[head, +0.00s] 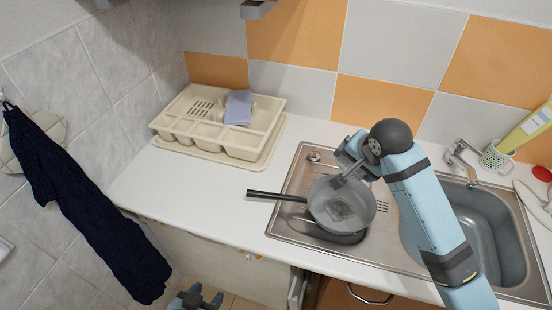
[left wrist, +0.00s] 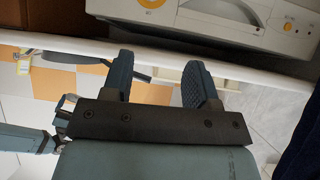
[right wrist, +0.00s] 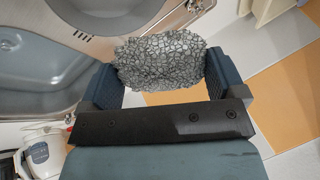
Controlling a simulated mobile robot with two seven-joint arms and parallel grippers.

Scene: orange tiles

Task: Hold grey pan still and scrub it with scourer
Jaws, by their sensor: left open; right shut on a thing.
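The grey pan (head: 326,217) rests on the steel drainer beside the sink, its black handle pointing left. A darker patch shows on its inner bottom. Part of it shows at the top of the right wrist view (right wrist: 100,17). My right gripper (head: 343,170) is over the pan's far rim, shut on a silver mesh scourer (right wrist: 160,60). The scourer is hard to make out in the head view, and I cannot tell whether it touches the pan. My left gripper (head: 196,297) is low, in front of the counter, open and empty between its fingers (left wrist: 158,80), apart from the pan.
A cream dish rack (head: 245,152) with a purple cloth (head: 238,107) stands at the back left. The sink basin (head: 480,235) and tap (head: 461,150) are on the right. A dark towel (head: 85,205) hangs left. The white counter (head: 190,205) left of the pan is clear.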

